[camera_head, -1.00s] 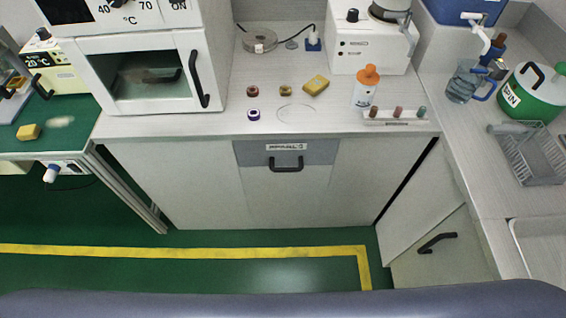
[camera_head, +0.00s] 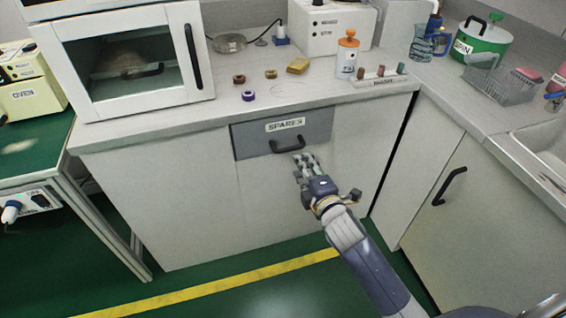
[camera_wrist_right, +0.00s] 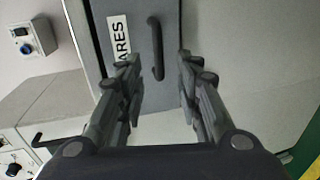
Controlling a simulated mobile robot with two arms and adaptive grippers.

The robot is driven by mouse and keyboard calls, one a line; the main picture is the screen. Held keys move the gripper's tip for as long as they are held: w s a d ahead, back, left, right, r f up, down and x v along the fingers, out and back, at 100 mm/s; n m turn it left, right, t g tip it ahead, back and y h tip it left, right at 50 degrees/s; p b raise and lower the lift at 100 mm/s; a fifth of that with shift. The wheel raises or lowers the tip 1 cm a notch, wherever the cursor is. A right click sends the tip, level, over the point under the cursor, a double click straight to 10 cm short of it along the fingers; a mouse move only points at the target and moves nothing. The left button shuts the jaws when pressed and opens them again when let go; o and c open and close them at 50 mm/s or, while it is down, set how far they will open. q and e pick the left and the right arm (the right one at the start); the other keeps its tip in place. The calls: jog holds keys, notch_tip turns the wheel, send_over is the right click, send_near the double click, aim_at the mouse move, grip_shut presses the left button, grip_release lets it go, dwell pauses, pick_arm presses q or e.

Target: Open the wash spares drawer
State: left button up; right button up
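The wash spares drawer (camera_head: 250,142) is a grey front labelled "SPARES" under the counter. It looks shut, flush with the cabinet. Its black bar handle (camera_head: 288,146) sits low on the front. My right gripper (camera_head: 305,160) is just below and right of the handle in the head view. In the right wrist view the two fingers (camera_wrist_right: 158,75) are spread apart, and the handle (camera_wrist_right: 156,47) shows between them, beyond the tips. Nothing is held, and I cannot tell if a finger touches the handle. My left gripper is in no view.
A white oven (camera_head: 130,65) stands at left. A cabinet door with a black handle (camera_head: 449,186) is at right. Green floor lies below.

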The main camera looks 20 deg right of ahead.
aim_at(292, 149)
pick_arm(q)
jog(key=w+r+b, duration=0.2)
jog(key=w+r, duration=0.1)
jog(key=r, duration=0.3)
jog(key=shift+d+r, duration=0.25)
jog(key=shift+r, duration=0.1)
pick_arm(e)
jog(key=shift+x, duration=5.45)
jog(key=shift+r, duration=0.15)
jog(key=shift+c, duration=0.4)
grip_shut()
